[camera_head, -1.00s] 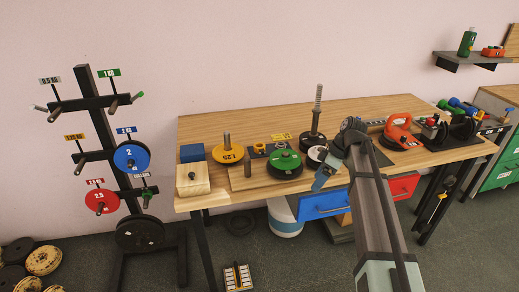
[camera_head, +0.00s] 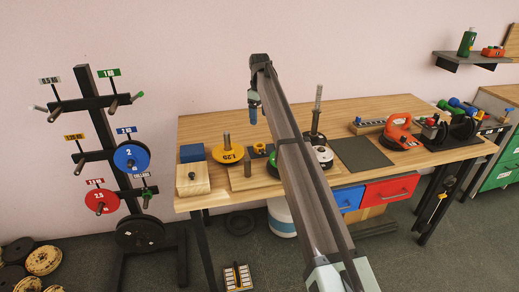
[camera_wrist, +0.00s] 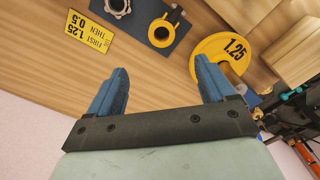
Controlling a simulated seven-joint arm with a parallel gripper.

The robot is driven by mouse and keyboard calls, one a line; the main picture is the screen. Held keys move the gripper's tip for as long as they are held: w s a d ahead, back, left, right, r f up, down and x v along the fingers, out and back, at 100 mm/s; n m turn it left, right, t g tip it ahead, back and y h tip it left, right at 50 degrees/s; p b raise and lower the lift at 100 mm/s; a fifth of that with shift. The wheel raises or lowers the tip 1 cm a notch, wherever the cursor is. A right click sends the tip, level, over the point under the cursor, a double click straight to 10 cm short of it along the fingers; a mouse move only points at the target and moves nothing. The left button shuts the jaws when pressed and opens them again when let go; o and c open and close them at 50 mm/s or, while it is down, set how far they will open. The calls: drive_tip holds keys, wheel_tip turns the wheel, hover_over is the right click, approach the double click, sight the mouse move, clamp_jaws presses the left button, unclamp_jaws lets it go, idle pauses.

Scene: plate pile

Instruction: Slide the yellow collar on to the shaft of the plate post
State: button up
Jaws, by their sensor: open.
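The yellow collar (camera_head: 259,148) sits on a small dark mat on the workbench; it also shows in the wrist view (camera_wrist: 157,38) as a yellow ring with a dark centre, beside a grey collar-like piece (camera_wrist: 117,6). A tall metal shaft (camera_head: 317,97), which looks like the plate post, rises upright from a dark base right of my arm; its lower part is partly hidden. My gripper (camera_head: 254,107) hangs above the back of the bench near the collar. In the wrist view its blue fingers (camera_wrist: 162,66) are open, apart, with nothing between them.
A yellow 1.25 plate (camera_head: 227,154) lies left of the collar, with a peg through it. A green plate (camera_head: 272,164) is mostly hidden by my arm. A dark mat (camera_head: 365,153) lies bare to the right.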

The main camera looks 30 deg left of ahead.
sight(259, 143)
drive_tip(key=f, duration=1.3)
drive_tip(key=shift+s+f, duration=0.2)
drive_tip(key=shift+f, duration=0.2)
drive_tip(key=shift+c, duration=0.4)
drive_tip(key=c, duration=1.1)
drive_tip(key=shift+r, duration=0.15)
